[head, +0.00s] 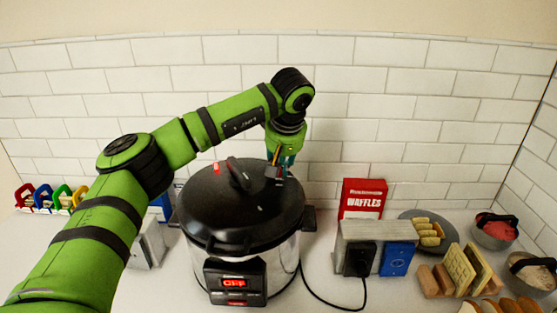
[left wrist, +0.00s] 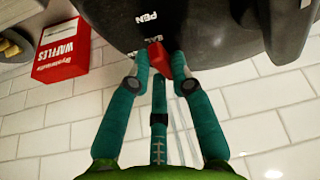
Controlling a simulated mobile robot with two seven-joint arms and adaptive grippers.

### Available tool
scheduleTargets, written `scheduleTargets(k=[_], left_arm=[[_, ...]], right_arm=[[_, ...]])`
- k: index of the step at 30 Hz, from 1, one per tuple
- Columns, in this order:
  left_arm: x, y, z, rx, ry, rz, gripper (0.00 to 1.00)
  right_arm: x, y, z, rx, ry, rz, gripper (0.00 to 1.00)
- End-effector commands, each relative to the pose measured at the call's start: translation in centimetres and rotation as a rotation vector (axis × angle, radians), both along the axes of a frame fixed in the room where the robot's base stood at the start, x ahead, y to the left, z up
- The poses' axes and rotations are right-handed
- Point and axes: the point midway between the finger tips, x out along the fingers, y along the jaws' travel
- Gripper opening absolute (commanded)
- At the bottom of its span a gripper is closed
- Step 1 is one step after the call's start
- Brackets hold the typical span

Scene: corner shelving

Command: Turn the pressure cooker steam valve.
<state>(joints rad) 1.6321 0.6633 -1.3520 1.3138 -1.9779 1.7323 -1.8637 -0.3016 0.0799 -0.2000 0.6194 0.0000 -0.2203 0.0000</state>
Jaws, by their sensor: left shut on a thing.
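The pressure cooker (head: 243,207) stands upright on the counter, with a black lid, a raised lid handle (head: 240,174) and a front panel (head: 236,283) lit "OFF" in red. My left gripper (head: 278,172) reaches down to the back right of the lid. In the left wrist view, the fingers (left wrist: 160,64) are shut on the red steam valve (left wrist: 157,54) at the lid's edge. White lettering (left wrist: 146,20) is on the lid beside the valve, partly readable. In the head view the valve is hidden at the fingertips. My right gripper is not in view.
Further right are a plate of food (head: 428,229), bowls (head: 494,230) and a toast rack (head: 461,269). Colourful clips (head: 50,197) stand left. A tiled wall closes the back.

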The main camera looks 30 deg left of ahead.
Motion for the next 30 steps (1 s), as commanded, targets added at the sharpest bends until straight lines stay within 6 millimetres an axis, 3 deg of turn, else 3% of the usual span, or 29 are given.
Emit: scheduleTargets(k=[15, 30], left_arm=[[1.2, -0.6, 0.4, 0.001, -0.001, 0.443, 0.00], [1.7, -0.6, 0.1, 0.001, -0.004, 0.626, 0.00]], right_arm=[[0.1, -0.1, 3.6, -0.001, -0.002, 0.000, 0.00], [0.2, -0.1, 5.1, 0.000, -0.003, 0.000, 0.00]])
